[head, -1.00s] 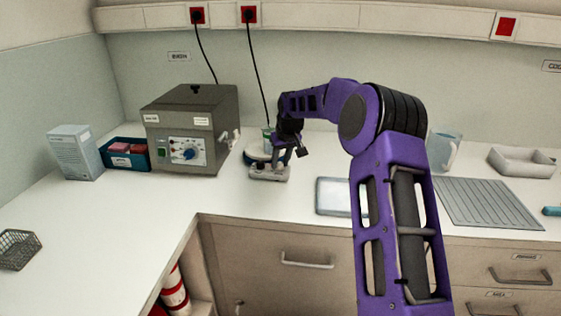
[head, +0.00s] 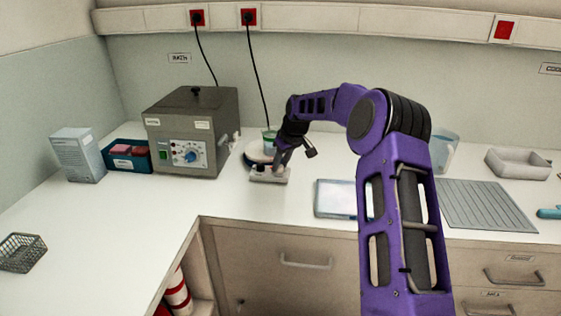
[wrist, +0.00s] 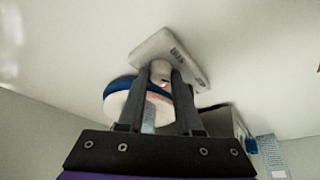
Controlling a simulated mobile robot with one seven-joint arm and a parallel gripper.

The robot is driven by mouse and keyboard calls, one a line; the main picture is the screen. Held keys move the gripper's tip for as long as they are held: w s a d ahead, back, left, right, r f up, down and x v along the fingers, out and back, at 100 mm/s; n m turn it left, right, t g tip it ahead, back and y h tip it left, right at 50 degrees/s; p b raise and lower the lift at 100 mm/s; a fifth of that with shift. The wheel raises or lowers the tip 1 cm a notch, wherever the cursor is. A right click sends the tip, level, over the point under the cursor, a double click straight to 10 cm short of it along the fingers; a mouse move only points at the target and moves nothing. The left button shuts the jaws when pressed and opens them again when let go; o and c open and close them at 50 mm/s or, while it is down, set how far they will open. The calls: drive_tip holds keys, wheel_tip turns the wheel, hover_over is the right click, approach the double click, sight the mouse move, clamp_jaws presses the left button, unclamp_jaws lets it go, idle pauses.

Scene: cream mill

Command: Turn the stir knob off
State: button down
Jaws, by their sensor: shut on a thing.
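The stirrer is a low white unit with a front panel (wrist: 188,52) and a round, blue-rimmed plate (wrist: 122,84). It also shows on the counter in the head view (head: 270,176). The stir knob (wrist: 159,67) is a small pale grey knob on the panel, with a small orange-red glow beside it. My gripper (wrist: 161,76) is shut on the knob, one finger on each side. In the head view my gripper (head: 279,163) reaches down to the stirrer front and hides the knob. Any mark on the knob is not readable.
A green-tinted beaker (head: 269,139) stands on the plate. A grey water bath (head: 192,130) with a blue knob is close left. A blue tray (head: 127,160) and a white box (head: 78,154) stand further left. A flat pale tray (head: 336,198) lies right of the stirrer.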

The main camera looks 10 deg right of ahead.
drive_tip(key=c, duration=0.6)
unclamp_jaws()
drive_tip(key=shift+r, duration=0.1)
drive_tip(key=v, duration=1.7)
drive_tip(key=shift+s+d+r+p, duration=0.1)
drive_tip(key=shift+s+p, duration=0.15)
drive_tip(key=shift+p, duration=0.15)
